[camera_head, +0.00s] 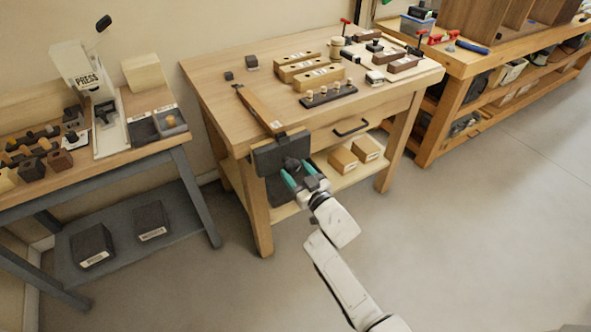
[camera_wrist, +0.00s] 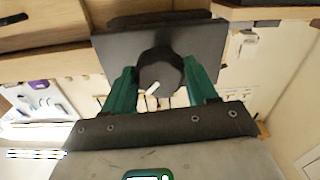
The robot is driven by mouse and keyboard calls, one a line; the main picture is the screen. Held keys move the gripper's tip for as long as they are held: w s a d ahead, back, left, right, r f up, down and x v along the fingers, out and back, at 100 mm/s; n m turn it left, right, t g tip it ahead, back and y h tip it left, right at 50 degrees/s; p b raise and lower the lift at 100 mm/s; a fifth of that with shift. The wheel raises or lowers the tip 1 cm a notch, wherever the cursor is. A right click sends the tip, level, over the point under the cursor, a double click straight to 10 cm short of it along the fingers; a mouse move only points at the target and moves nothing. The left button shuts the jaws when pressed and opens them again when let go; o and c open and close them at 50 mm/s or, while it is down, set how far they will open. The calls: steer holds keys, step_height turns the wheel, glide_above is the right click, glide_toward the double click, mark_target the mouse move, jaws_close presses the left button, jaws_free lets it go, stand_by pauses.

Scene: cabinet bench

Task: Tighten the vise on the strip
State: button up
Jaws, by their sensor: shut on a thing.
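The dark grey vise (camera_head: 268,158) is mounted at the front left corner of the wooden bench. Its front plate (camera_wrist: 112,52) fills the upper middle of the wrist view. A dark round knob (camera_wrist: 160,70) with a white mark stands out from this plate. A wooden strip (camera_head: 262,108) lies on the bench top and its near end reaches the vise. My gripper (camera_head: 303,181) has green fingers, one on each side of the knob, and is shut on it. It also shows in the wrist view (camera_wrist: 162,88). The strip's contact with the jaws is hidden.
Wooden blocks (camera_head: 296,66), a dark peg rack (camera_head: 329,95) and small tools stand on the bench top. A drawer handle (camera_head: 350,128) is right of the vise. A grey side table (camera_head: 180,144) with a press (camera_head: 100,100) stands at left. The floor in front is clear.

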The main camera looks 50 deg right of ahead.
steer(key=shift+m+p, duration=1.05)
steer(key=shift+m, duration=0.45)
steer(key=shift+m+p, duration=0.95)
steer(key=shift+m, duration=1.05)
steer(key=shift+p, duration=0.3)
